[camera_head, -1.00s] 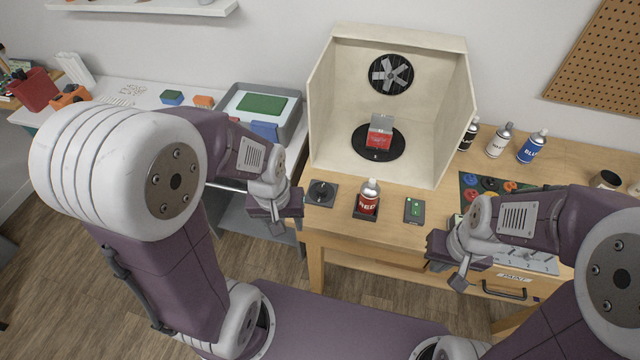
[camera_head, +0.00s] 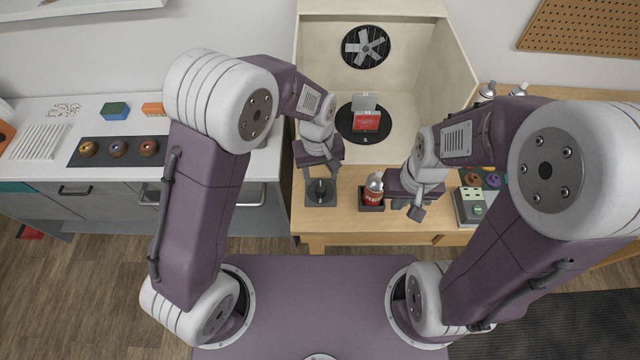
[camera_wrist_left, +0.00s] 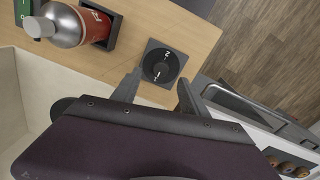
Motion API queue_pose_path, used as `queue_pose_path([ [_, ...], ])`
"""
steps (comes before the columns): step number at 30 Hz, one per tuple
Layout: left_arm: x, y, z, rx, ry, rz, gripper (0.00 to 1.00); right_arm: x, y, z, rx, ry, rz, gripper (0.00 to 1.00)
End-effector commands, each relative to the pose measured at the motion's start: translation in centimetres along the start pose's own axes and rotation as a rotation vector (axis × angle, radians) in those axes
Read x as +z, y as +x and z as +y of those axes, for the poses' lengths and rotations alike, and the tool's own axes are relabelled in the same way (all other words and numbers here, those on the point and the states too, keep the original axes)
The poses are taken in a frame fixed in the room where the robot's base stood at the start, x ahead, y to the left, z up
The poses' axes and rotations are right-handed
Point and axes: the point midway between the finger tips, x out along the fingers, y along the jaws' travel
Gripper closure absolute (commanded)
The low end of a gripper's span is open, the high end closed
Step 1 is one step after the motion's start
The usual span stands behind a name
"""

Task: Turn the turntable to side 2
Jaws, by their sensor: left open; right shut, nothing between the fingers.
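The turntable (camera_head: 343,126) is a black disc inside the pale booth, with a small white mark at its front edge. A red and grey part (camera_head: 366,121) sits on it. A black round dial (camera_head: 320,191) on a dark square plate lies on the bench in front of the booth; it also shows in the left wrist view (camera_wrist_left: 161,66) with small white markings. My left gripper (camera_head: 321,173) is open at the dial, its fingers pointing down to either side; contact cannot be told. My right gripper (camera_head: 417,211) is shut and empty, right of the red spray can.
The red spray can (camera_head: 374,196) stands in a dark holder between my grippers. A grey-white counter (camera_head: 40,166) with a dark tray of rings (camera_head: 118,151) lies left. A fan (camera_head: 366,47) is on the booth's back wall.

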Motion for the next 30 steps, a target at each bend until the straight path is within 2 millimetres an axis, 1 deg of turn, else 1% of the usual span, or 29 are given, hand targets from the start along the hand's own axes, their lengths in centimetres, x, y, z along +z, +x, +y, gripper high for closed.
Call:
queue_pose_path([
  [3, 0.1, 2.6, -0.1, -0.004, -0.001, -0.005, 0.48, -0.1, -0.5, 0.0, 0.0, 0.0, 0.0, 1.0],
  [6, 0.1, 4.6, -0.1, -0.003, -0.001, -0.004, 0.48, -0.1, -0.7, 0.0, 0.0, 0.0, 0.001, 1.0],
  [9, 0.1, 6.1, -0.1, -0.002, -0.001, -0.003, 0.48, -0.1, -0.9, 0.0, 0.0, 0.0, 0.001, 1.0],
  [13, 0.0, 7.1, -0.1, -0.001, 0.0, -0.001, 0.48, -0.1, -1.0, 0.0, 0.0, 0.0, 0.001, 1.0],
  [20, 0.0, 7.3, -0.1, 0.001, -0.001, 0.001, 0.48, -0.1, -0.9, 0.0, 0.0, 0.0, 0.001, 1.0],
  [21, 0.0, 7.3, -0.1, 0.001, -0.001, 0.001, 0.54, -0.1, -0.9, 0.0, 0.0, 0.0, 0.001, 1.0],
  [23, 0.0, 7.3, -0.1, 0.001, -0.001, 0.001, 0.71, -0.1, -0.9, 0.0, 0.0, 0.0, 0.001, 1.0],
  [24, 0.0, 7.3, -0.1, 0.0, -0.001, 0.001, 0.82, -0.1, -0.9, 0.0, 0.0, 0.0, 0.001, 1.0],
  [26, 0.0, 7.3, -0.1, 0.0, -0.001, 0.001, 0.98, -0.1, -0.9, 0.0, 0.0, 0.0, 0.0, 1.0],
  [27, 0.0, 7.3, -0.1, 0.0, -0.001, 0.001, 1.0, -0.1, -0.9, 0.0, 0.0, 0.0, 0.0, 1.0],
  [30, 0.0, 7.3, -0.1, 0.0, 0.0, 0.0, 1.0, -0.1, -0.9, 0.0, 0.0, 0.0, 0.0, 1.0],
])
